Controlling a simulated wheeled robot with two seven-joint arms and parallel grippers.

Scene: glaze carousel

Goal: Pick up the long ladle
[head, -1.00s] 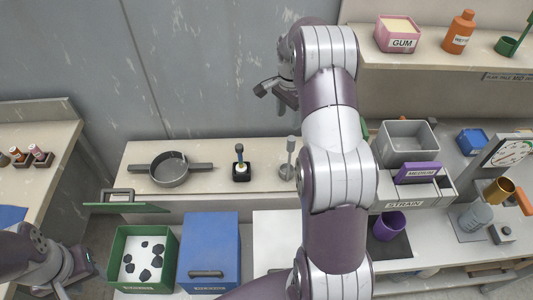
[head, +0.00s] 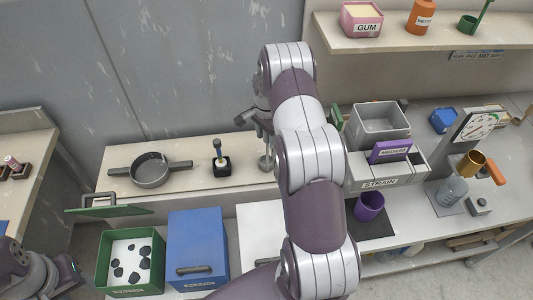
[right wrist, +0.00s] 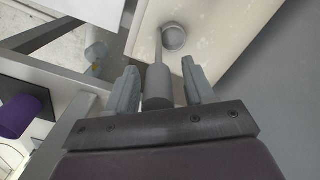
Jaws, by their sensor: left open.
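The grey long-handled ladle (head: 265,161) is at the right of the pale back counter, partly hidden behind my right arm. In the right wrist view its round bowl (right wrist: 174,37) lies away from me and its thick grip (right wrist: 157,86) points back between my fingers. My right gripper (right wrist: 161,88) is open around the grip, with a gap visible on both sides. In the head view my right gripper (head: 262,122) is just above the ladle, partly hidden by the arm. My left gripper (head: 68,270) is open and empty at the lower left, beside the green box.
A grey pan (head: 150,172) and a small black holder (head: 221,168) stand left of the ladle. A green box of dark lumps (head: 103,262) and a blue box (head: 198,240) are in front. The STRAIN stand (head: 382,183) and purple cup (head: 369,205) are right of my arm.

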